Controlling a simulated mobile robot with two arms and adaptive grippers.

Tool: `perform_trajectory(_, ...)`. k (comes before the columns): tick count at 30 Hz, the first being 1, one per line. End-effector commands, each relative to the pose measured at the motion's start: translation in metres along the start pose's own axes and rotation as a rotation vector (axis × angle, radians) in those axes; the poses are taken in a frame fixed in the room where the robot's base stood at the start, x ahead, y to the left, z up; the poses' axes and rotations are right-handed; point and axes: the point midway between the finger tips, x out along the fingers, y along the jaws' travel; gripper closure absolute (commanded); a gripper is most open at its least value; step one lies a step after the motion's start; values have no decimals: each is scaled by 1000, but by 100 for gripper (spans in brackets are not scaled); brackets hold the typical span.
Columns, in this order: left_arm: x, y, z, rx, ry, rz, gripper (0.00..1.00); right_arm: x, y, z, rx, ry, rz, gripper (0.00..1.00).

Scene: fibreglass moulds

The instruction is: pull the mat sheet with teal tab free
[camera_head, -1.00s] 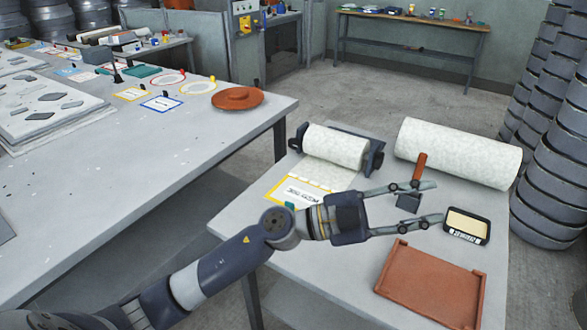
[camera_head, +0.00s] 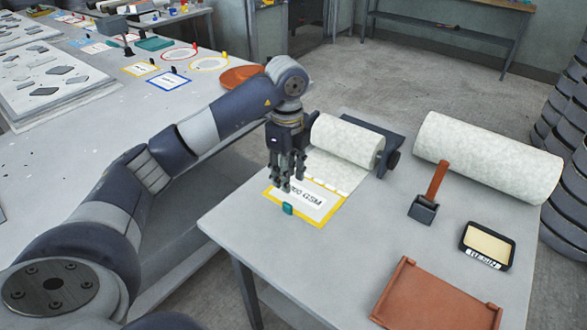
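The mat sheet (camera_head: 340,171) is pale and speckled and comes off a roll on a dark holder (camera_head: 392,158) on the right table. Its front part lies by a yellow-bordered card marked GSM (camera_head: 312,204). A small teal tab (camera_head: 288,209) stands at the card's near edge. My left gripper (camera_head: 291,186) points down over the card's far left part, just behind the tab. Its fingers look apart, seen at an angle, with nothing visible between them. They hide part of the card and the sheet's left edge. My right gripper is not in view.
A large loose roll (camera_head: 487,157) lies at the back right. A roller tool with a brown handle (camera_head: 430,193), a resin tray (camera_head: 487,245) and a brown tray (camera_head: 437,300) lie right of the card. The table's (camera_head: 330,255) near middle is clear.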

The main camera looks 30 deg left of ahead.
Motion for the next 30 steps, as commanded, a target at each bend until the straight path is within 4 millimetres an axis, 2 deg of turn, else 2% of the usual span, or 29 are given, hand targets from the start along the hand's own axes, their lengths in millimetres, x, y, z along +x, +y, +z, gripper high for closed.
perform_trajectory(8,39,2,-1,1,1,7,67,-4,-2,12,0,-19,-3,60)
perform_trajectory(12,66,2,-2,3,3,6,67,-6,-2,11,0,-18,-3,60)
perform_trajectory(18,94,1,-2,4,4,3,67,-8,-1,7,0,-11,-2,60)
perform_trajectory(24,106,0,-1,4,2,1,67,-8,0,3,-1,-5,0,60)
perform_trajectory(30,107,0,-2,5,3,0,67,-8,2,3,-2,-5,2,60)
